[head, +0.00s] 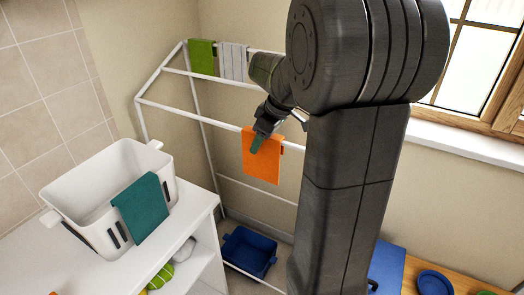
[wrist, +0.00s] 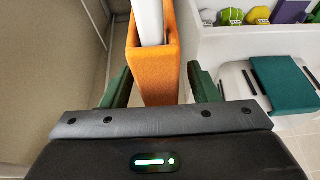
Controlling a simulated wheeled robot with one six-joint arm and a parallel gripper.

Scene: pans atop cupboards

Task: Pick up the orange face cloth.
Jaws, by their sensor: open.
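The orange face cloth (head: 263,167) hangs folded over a white rail of the drying rack in the head view. In the wrist view the cloth (wrist: 160,75) hangs over the white bar, edge-on to me. My gripper (head: 258,143) is at the cloth's upper part in the head view. In the wrist view my gripper (wrist: 161,88) is open, with one green finger on each side of the cloth. Gaps show between the fingers and the cloth. My arm hides part of the rack to the right.
The white drying rack (head: 139,120) also holds a green cloth (head: 201,57) and a striped cloth (head: 233,62). A white basket (head: 75,190) with a teal cloth (head: 143,207) over its rim stands on a white shelf unit at left. A blue crate (head: 248,252) sits low beneath the rack.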

